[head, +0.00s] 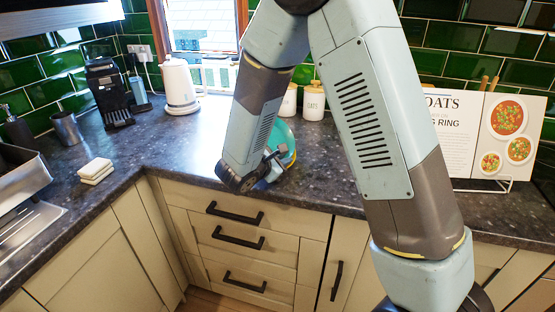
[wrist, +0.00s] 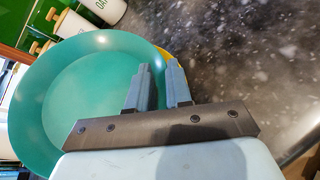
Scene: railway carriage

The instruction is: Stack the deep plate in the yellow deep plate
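The teal deep plate (wrist: 85,95) fills the left of the wrist view, its hollow facing the camera. A thin strip of the yellow deep plate (wrist: 165,54) shows just past the teal rim. The rest of it is hidden, so I cannot tell whether the two touch.
White oats canisters (head: 314,103) stand behind the plates. A recipe stand (head: 465,140) is at the right. A white kettle (head: 178,87), a black coffee machine (head: 107,92) and white coasters (head: 95,170) are at the left. The dark counter (head: 165,140) is clear left of my gripper.

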